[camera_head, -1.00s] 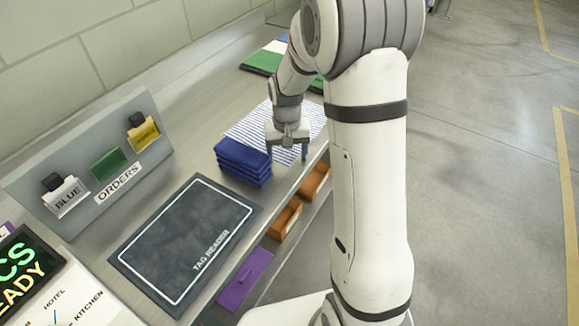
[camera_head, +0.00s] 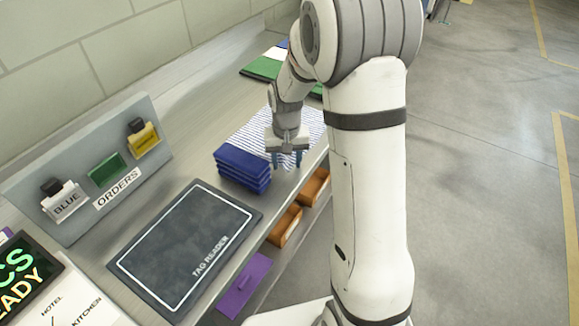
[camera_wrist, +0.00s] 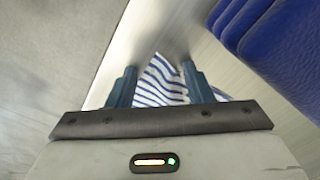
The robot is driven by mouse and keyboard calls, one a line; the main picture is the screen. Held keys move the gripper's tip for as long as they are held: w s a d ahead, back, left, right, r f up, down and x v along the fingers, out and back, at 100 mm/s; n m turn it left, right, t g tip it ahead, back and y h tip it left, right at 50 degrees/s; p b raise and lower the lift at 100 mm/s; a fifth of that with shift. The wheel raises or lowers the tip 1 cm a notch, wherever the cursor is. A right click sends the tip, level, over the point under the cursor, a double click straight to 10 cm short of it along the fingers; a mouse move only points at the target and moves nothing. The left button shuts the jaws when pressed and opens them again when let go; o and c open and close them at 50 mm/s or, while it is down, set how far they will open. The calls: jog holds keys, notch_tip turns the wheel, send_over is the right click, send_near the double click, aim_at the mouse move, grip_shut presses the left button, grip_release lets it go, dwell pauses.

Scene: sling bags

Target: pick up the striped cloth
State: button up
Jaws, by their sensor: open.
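The blue-and-white striped cloth (camera_head: 250,131) lies flat on the grey bench, behind and beside the folded blue stack. A part of it (camera_wrist: 160,82) shows between the fingers in the wrist view. My gripper (camera_head: 287,163) is open, pointing down at the cloth's near right part, close to the bench's front edge. In the wrist view my gripper (camera_wrist: 155,72) has its two blue fingers spread, one on each side of the cloth part. I cannot tell whether the fingertips touch the cloth. My arm hides some of the cloth in the head view.
The folded blue stack (camera_head: 243,168) stands just left of my gripper, and also shows in the wrist view (camera_wrist: 275,45). A tag reader pad (camera_head: 187,248) lies nearer. Green and white cloths (camera_head: 264,66) lie farther back. Orange things (camera_head: 285,225) sit on a lower shelf.

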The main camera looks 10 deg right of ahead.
jog(key=shift+f, duration=0.1)
jog(key=c, duration=0.8)
jog(key=shift+c, duration=0.9)
notch_tip(320, 180, up, 12)
jog(key=p, duration=0.8)
grip_shut()
notch_tip(320, 180, up, 27)
jog(key=p, duration=0.9)
